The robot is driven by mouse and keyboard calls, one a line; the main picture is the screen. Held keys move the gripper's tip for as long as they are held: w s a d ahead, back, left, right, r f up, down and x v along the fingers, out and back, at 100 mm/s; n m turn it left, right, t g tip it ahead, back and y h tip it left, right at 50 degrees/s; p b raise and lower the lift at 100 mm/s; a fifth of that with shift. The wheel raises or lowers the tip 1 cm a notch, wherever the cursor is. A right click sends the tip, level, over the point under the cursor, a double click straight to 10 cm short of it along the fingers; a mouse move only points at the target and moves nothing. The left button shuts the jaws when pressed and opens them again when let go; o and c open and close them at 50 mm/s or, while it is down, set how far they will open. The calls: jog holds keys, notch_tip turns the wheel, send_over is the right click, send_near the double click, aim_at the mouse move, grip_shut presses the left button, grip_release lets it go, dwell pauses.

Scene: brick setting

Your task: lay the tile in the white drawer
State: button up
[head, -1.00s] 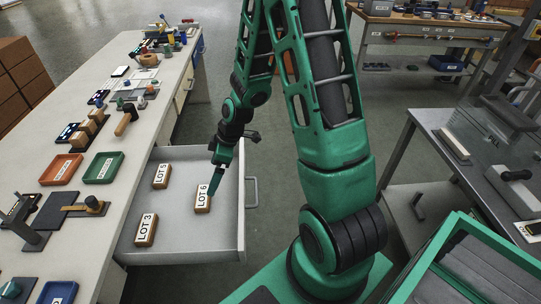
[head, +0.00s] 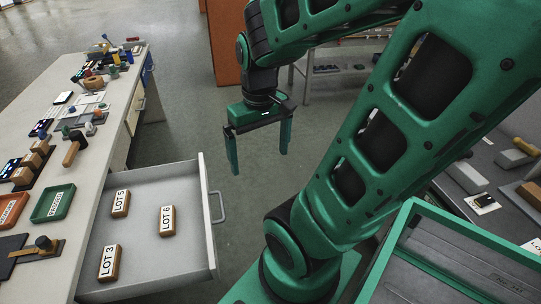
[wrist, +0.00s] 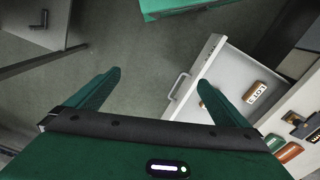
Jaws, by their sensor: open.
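The white drawer (head: 190,255) stands pulled out from the long bench. Three wooden tiles with white labels lie flat in it: LOT 5 (head: 121,203) at the back left, LOT 6 (head: 167,220) to the right, and LOT 3 (head: 109,262) at the front left. My gripper (head: 260,160) is open and empty, raised beyond the drawer's far right corner, apart from the tiles. In the wrist view its fingers (wrist: 158,80) are spread over floor, with the drawer's rim (wrist: 213,50) and one tile (wrist: 254,92) to the right.
The bench (head: 95,155) carries a green tray (head: 53,203), an orange tray (head: 12,208) and several tools. The drawer handle (head: 217,207) juts out on the right. A side table with blocks (head: 468,177) stands at the right. Open floor lies beyond the drawer.

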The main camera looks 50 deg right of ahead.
jog(key=s+m, duration=0.1)
jog(key=s+r, duration=0.1)
jog(key=s, duration=0.1)
jog(key=s+m, duration=0.1)
jog(key=shift+s+r+m, duration=0.25)
jog(key=shift+s+m, duration=0.05)
